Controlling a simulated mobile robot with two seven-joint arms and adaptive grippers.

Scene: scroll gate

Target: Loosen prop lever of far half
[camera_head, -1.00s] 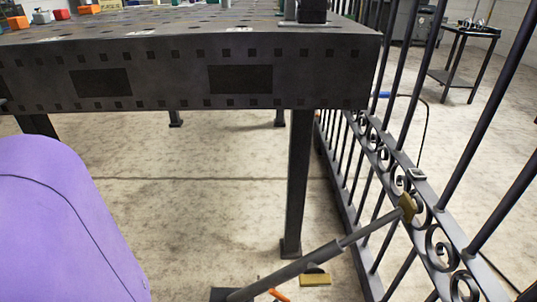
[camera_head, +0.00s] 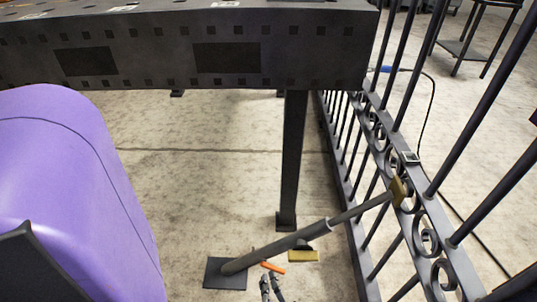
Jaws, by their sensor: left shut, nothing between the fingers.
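A dark prop tube (camera_head: 285,247) slants from a square floor plate (camera_head: 224,274) up to a brass-coloured pad (camera_head: 398,191) at the scrollwork of the dark gate (camera_head: 420,235). A small orange lever (camera_head: 273,268) shows just below the tube's lower part. My left gripper (camera_head: 270,283) is at the bottom edge, its two slim dark fingertips just below the orange lever. The fingers are shut with nothing between them. Whether they touch the lever is unclear. The rest of this gripper is cut off by the frame. My right gripper is not in view.
A brass-coloured block (camera_head: 303,256) lies beside the tube's middle. A heavy perforated steel table (camera_head: 150,52) spans the top left, with a leg (camera_head: 291,160) behind the prop. A black cable (camera_head: 428,115) lies beyond the gate. Bare floor (camera_head: 205,190) is open under the table.

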